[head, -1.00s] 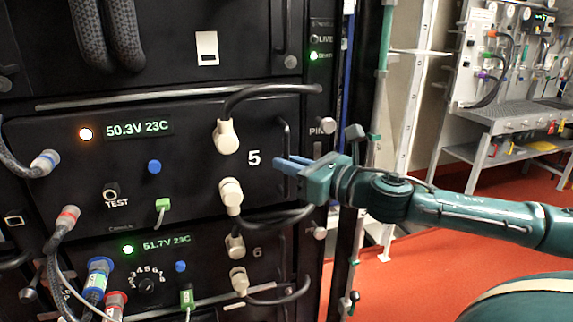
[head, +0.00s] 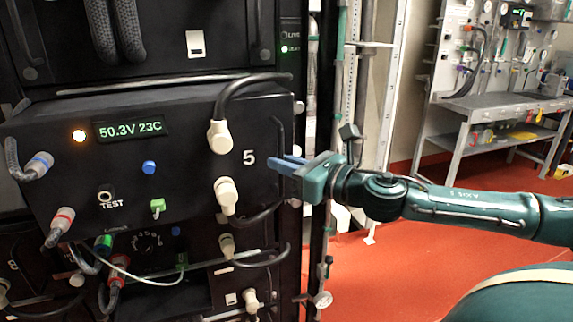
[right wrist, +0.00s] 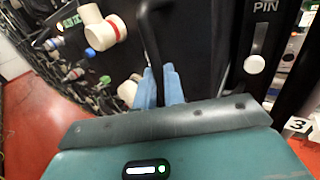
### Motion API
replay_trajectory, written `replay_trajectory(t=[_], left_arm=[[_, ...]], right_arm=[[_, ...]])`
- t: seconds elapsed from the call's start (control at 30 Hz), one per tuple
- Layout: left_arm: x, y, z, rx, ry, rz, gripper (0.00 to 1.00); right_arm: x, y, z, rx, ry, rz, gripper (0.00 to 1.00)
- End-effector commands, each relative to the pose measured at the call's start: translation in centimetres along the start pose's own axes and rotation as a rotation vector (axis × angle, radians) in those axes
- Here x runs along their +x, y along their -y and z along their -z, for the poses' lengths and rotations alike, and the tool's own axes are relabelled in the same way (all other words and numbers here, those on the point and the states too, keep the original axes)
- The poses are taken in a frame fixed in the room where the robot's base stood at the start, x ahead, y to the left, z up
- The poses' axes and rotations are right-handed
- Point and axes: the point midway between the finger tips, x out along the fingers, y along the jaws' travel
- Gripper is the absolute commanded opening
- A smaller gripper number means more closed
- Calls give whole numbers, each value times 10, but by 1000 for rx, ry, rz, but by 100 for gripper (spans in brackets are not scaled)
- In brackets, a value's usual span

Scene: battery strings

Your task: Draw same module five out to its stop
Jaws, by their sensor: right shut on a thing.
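Module five (head: 185,190) is the black box with the "50.3V 23C" readout (head: 130,128), an orange lamp and the label "5". It stands forward of the rack and hides the upper part of module six below it. My right gripper (head: 284,165) is shut on module five's black upright handle (head: 279,135) at its right edge. In the right wrist view the blue fingers (right wrist: 161,88) sit around the lower part of the handle (right wrist: 152,40). Whether the module is at its stop cannot be told. My left gripper is not in view.
Cream plugs (head: 219,137) with black cables sit left of the handle. Connectors with blue and red bands (head: 62,222) hang cables at the left. The rack post with a white PIN button (right wrist: 254,64) is right of the handle. Red floor (head: 390,270) is open at right.

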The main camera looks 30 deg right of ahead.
Motion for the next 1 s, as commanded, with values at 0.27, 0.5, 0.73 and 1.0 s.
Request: replay_trajectory(t=[0.27,0.5,0.73,1.0], left_arm=[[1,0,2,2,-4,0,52],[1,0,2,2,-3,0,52],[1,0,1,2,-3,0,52],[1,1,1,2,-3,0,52]], right_arm=[[-1,-8,-2,-1,4,-24,12],[-1,-8,-2,-1,4,-22,29],[-1,-6,-2,-1,2,-17,29],[0,-2,-1,-2,2,-15,29]])
